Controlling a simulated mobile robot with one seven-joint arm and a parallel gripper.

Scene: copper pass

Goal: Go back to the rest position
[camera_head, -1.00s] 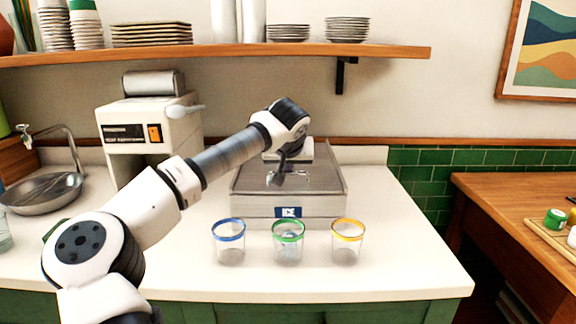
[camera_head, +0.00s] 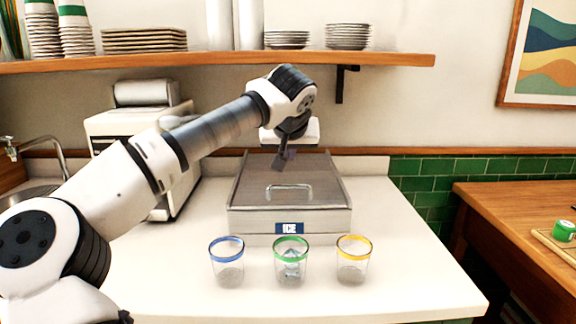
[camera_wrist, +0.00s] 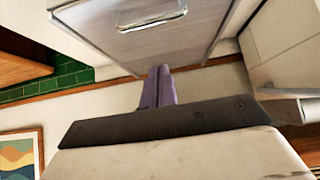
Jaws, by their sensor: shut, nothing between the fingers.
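My gripper (camera_head: 286,158) hangs above the back part of the ice box (camera_head: 248,222) in the head view, clear of its lid. In the wrist view my gripper (camera_wrist: 158,75) shows its two purple fingers together with nothing between them. The ice box lid is shut, and its metal handle (camera_head: 289,188) lies on top. The lid and handle (camera_wrist: 152,20) also show in the wrist view.
A blue-rimmed glass (camera_head: 228,265), a green-rimmed glass (camera_head: 290,262) holding something clear like ice, and a yellow-rimmed glass (camera_head: 353,262) stand in front of the box. A white machine (camera_head: 110,125) stands left. The shelf (camera_head: 390,58) overhangs behind. The counter's right front is free.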

